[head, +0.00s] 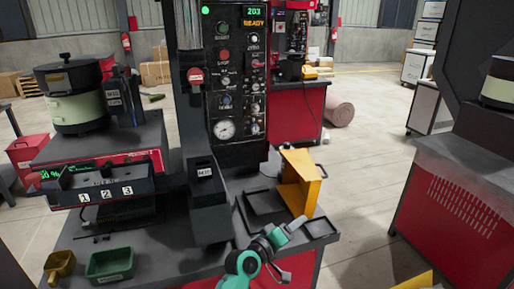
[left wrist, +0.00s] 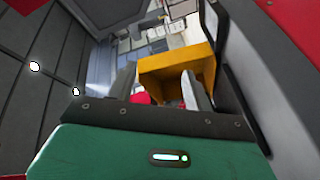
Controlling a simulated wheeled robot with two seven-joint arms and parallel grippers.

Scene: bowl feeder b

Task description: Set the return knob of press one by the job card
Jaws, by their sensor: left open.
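The press control panel (head: 237,80) stands upright in the middle of the head view, with a green "203" and a yellow "READY" display at its top. Several small knobs and buttons and a round gauge (head: 224,129) are on it. The knob labels are too small to read, so I cannot tell which is the return knob. I cannot make out a job card. My left gripper (head: 290,230) is open and empty, low in front of the panel, over the table's right part. In the left wrist view its fingers (left wrist: 157,75) stand apart, with a yellow bracket beyond them.
The yellow bracket (head: 302,184) stands on the table near a dark tray (head: 319,228). A bowl feeder (head: 72,103) and a numbered rack (head: 107,190) are at left. Green (head: 109,265) and brown (head: 60,265) bins are at front left. Floor is open at right of the table.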

